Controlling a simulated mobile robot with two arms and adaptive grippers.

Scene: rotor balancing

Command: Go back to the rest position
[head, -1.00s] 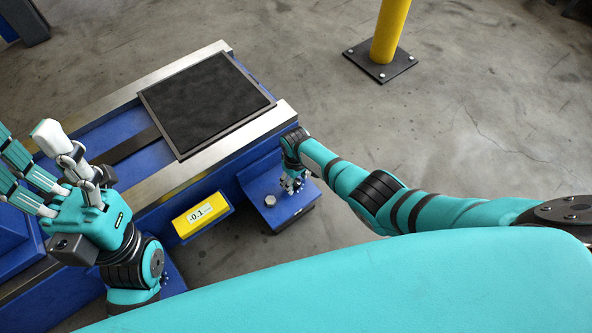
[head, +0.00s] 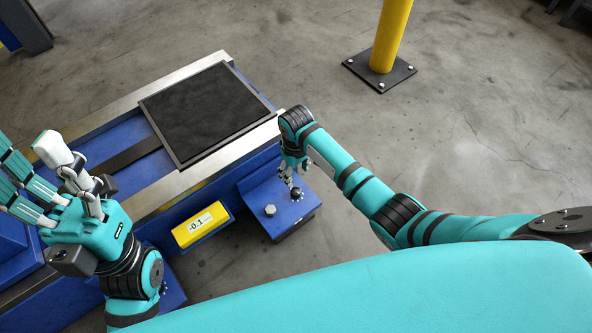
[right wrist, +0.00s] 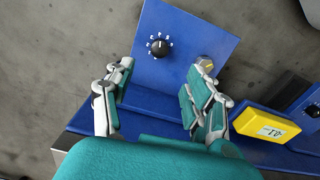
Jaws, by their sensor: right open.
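My right gripper (head: 289,174) is open and empty, just beyond the black dial knob (head: 296,193) on the blue control box (head: 282,217). In the right wrist view its fingers (right wrist: 158,82) are spread, with the knob (right wrist: 160,47) in plain view beyond them, apart from them. My left gripper (head: 32,165) is raised at the left over the blue machine, fingers spread apart and empty.
The blue machine (head: 150,190) carries a black square plate (head: 207,112) between steel rails. A yellow display (head: 201,224) reads -0.1.

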